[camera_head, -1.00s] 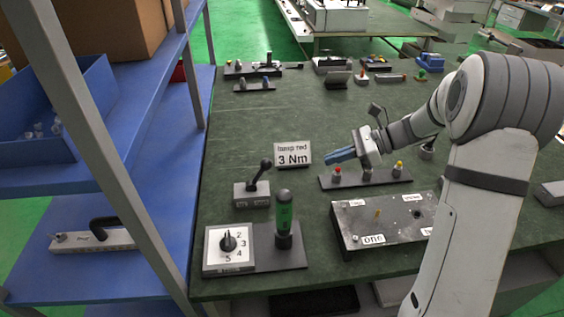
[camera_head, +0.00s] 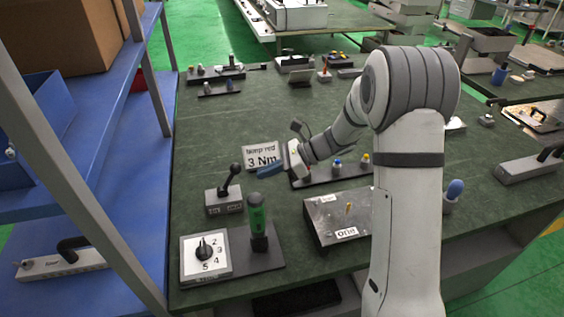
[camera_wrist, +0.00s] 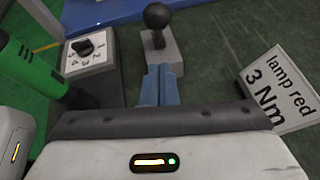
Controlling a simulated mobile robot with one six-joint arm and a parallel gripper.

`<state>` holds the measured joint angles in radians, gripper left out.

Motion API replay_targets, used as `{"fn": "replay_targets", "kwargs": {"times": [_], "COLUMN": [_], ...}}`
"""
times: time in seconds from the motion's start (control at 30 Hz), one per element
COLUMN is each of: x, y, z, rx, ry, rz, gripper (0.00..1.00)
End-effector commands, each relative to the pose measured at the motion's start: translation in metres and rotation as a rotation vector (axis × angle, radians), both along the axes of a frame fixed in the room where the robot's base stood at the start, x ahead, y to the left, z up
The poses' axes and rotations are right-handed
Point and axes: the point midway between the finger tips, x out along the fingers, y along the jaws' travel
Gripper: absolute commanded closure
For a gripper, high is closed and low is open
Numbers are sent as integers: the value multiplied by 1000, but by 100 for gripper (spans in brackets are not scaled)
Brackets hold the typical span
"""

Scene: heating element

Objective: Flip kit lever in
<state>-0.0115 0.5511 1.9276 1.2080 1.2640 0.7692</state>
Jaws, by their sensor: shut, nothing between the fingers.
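The lever (camera_head: 230,181) has a black ball knob on a stalk and stands on a small grey base (camera_head: 224,202) on the green table. In the head view its knob leans up to the right. In the wrist view the black knob (camera_wrist: 157,15) shows just beyond the blue fingertips, above its grey base (camera_wrist: 161,48). My gripper (camera_head: 262,170) has blue fingers, which are shut and empty. It points left toward the lever, from its right side, and appears apart from the knob. The fingers (camera_wrist: 160,80) cover part of the view below the base.
A sign reading "lamp red 3 Nm" (camera_head: 261,155) stands behind my gripper. In front are a dial box (camera_head: 205,256) and a green-handled tool (camera_head: 257,218) in a holder. A grey box (camera_head: 330,222) and a rack with colored knobs (camera_head: 345,178) lie to the right.

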Motion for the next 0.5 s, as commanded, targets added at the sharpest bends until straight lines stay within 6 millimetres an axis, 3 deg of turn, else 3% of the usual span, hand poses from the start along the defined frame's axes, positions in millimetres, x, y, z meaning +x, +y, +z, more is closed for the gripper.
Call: {"fn": "replay_targets", "kwargs": {"times": [0.2, 0.5], "x": [-1, -2], "y": [28, 34], "z": [13, 14], "rx": [0, -1], "ry": [-2, -2], "rz": [1, 1], "gripper": [100, 100]}}
